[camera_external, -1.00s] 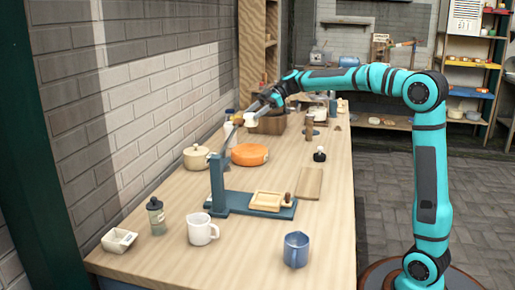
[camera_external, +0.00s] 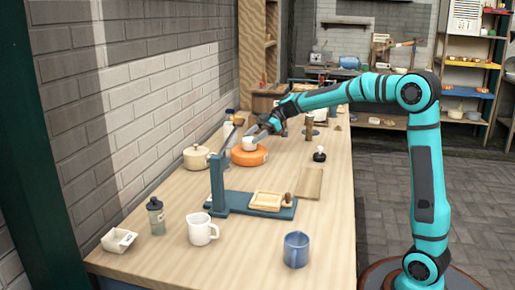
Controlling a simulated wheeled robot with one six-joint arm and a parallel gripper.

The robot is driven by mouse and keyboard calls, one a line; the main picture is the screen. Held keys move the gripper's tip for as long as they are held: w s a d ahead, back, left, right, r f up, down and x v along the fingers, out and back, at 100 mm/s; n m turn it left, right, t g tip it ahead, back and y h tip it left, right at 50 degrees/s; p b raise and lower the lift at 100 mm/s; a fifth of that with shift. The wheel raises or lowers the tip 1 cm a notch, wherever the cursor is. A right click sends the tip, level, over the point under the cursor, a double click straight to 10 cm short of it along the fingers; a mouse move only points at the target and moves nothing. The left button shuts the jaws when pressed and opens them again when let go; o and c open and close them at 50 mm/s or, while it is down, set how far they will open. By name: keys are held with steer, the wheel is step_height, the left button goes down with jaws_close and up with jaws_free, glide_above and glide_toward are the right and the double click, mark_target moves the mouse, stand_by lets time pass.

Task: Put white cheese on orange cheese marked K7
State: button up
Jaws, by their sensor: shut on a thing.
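The orange cheese (camera_external: 248,156) is a flat round wheel lying on the wooden table, left of its middle. The small white cheese (camera_external: 250,143) is directly above the orange wheel, within its outline; I cannot tell whether it touches the top. My gripper (camera_external: 256,136) is shut on the white cheese, reaching down from the upper right. The fingertips are small and partly merged with the cheese in this view. A mark K7 is too small to read; a pale patch shows on the orange wheel's side.
A blue lever press (camera_external: 218,190) stands in front of the orange wheel, its raised arm close to it. A cream lidded pot (camera_external: 196,157) is on the left.

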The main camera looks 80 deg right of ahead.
steer(key=o, duration=1)
steer(key=shift+f, duration=0.1)
steer(key=shift+s+d+r, duration=0.2)
steer(key=shift+r, duration=0.1)
steer(key=v, duration=1.1)
steer(key=shift+s+d, duration=0.1)
steer(key=shift+d, duration=0.05)
